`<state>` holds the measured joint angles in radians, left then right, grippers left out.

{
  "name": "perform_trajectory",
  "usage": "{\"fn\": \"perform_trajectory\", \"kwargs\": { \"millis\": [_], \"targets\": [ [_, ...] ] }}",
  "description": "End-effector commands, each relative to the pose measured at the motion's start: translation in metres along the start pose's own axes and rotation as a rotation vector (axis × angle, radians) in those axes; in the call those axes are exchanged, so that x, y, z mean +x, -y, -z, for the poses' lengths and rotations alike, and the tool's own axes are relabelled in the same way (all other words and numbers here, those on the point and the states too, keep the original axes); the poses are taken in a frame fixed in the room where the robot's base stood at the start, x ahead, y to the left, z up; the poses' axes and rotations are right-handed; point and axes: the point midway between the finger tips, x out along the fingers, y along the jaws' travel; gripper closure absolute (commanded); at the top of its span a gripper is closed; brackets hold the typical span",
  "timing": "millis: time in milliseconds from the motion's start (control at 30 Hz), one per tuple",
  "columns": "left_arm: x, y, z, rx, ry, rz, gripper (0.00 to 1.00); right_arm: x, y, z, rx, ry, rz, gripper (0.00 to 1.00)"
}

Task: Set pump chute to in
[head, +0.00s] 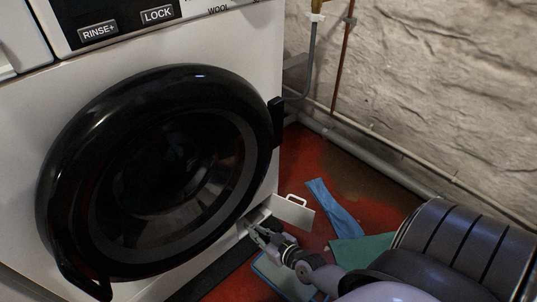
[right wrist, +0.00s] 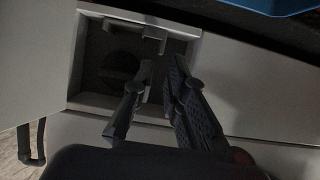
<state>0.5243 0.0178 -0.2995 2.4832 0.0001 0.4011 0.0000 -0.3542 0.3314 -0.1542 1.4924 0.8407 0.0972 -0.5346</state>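The washing machine's (head: 60,105) pump hatch is open low at its right corner. Its white flap (head: 293,213) with a small loop handle stands swung out. In the right wrist view the square recess (right wrist: 90,75) shows a dark round shape inside. A grey bracket-like piece (right wrist: 135,27), seemingly the pump chute, lies across its upper part. My right gripper (head: 257,232) is at the hatch. In the right wrist view the gripper (right wrist: 162,66) has its fingertips apart, at the recess just below the grey piece. I see nothing held between them. My left gripper is out of view.
The machine's round black door (head: 62,180) looks shut. A blue cloth (head: 335,208) and a green cloth (head: 360,250) lie on the red floor (head: 295,165). Pipes (head: 400,170) run along the rough wall at right, near my right arm.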

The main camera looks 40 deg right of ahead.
Motion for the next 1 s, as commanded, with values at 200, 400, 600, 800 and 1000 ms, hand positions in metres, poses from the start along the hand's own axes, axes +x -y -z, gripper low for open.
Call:
{"fn": "perform_trajectory", "kwargs": {
  "millis": [200, 400, 600, 800, 1000],
  "targets": [
    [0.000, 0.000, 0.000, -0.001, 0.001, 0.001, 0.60, -0.041, 0.000, -0.001, -0.001, 0.001, 0.000, 0.87],
    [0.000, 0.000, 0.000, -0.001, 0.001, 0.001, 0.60, -0.058, 0.000, 0.001, -0.001, -0.001, 0.000, 0.87],
    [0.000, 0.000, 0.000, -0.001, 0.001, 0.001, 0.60, -0.061, 0.000, 0.001, -0.001, -0.002, 0.000, 0.87],
    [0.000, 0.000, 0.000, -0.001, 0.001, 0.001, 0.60, -0.060, 0.000, 0.001, -0.001, -0.001, 0.000, 0.87],
    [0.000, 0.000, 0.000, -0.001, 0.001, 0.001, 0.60, -0.060, 0.000, 0.001, 0.000, -0.002, 0.000, 0.87]
  ]
}}
